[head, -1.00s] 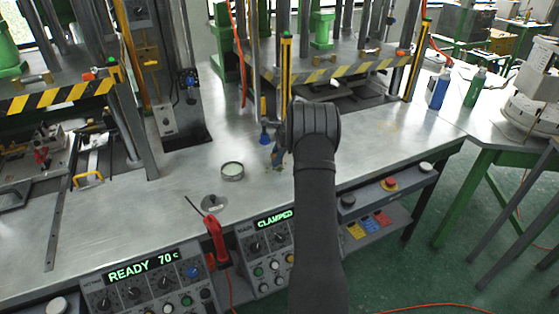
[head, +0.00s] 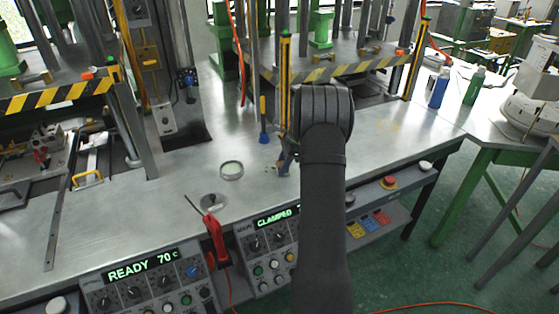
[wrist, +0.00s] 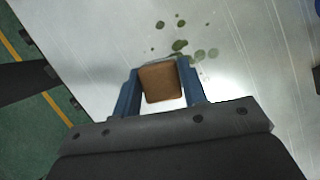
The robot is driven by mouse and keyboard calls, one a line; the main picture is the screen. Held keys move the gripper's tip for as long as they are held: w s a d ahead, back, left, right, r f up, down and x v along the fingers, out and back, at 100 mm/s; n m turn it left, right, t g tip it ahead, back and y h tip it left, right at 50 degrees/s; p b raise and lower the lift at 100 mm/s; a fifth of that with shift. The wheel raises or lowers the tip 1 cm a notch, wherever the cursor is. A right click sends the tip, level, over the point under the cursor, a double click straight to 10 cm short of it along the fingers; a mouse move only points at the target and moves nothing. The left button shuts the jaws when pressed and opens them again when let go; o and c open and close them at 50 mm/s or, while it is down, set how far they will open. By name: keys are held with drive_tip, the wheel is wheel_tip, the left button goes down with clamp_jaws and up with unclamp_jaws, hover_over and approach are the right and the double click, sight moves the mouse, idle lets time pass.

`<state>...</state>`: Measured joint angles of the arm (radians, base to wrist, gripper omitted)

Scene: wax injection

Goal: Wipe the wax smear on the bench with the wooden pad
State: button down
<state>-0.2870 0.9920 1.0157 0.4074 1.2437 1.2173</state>
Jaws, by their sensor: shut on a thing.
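My gripper (head: 283,164) is low over the bench (head: 400,150), its blue fingers partly hidden behind my arm in the head view. In the wrist view it is shut on the brown wooden pad (wrist: 160,83), held between the two fingers. Several dark green spots (wrist: 180,45) lie on the metal just beyond the pad. Small spots also show beside the fingers in the head view (head: 270,169). A faint yellowish patch (head: 387,127) lies farther right on the bench. I cannot tell whether the pad touches the surface.
A red-handled tool (head: 214,238) is at the front edge above the control panels. Blue (head: 438,88) and green (head: 474,87) bottles stand at right. The bench's right front is clear.

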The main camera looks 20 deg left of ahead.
drive_tip(key=shift+s+d, duration=0.35)
drive_tip(key=shift+s+a, duration=0.1)
drive_tip(key=shift+s, duration=0.2)
drive_tip(key=shift+s+a, duration=0.55)
drive_tip(key=shift+a, duration=0.05)
drive_tip(key=shift+w+a, duration=0.5)
drive_tip(key=shift+w, duration=0.25)
drive_tip(key=shift+w+a, duration=2.35)
drive_tip(key=shift+a, duration=0.1)
drive_tip(key=shift+s+d, duration=2.6)
drive_tip(key=shift+d, duration=0.1)
drive_tip(key=shift+s+d+r, duration=0.15)
drive_tip(key=shift+s+d, duration=0.2)
drive_tip(key=shift+s, duration=0.05)
drive_tip(key=shift+r, duration=3.9)
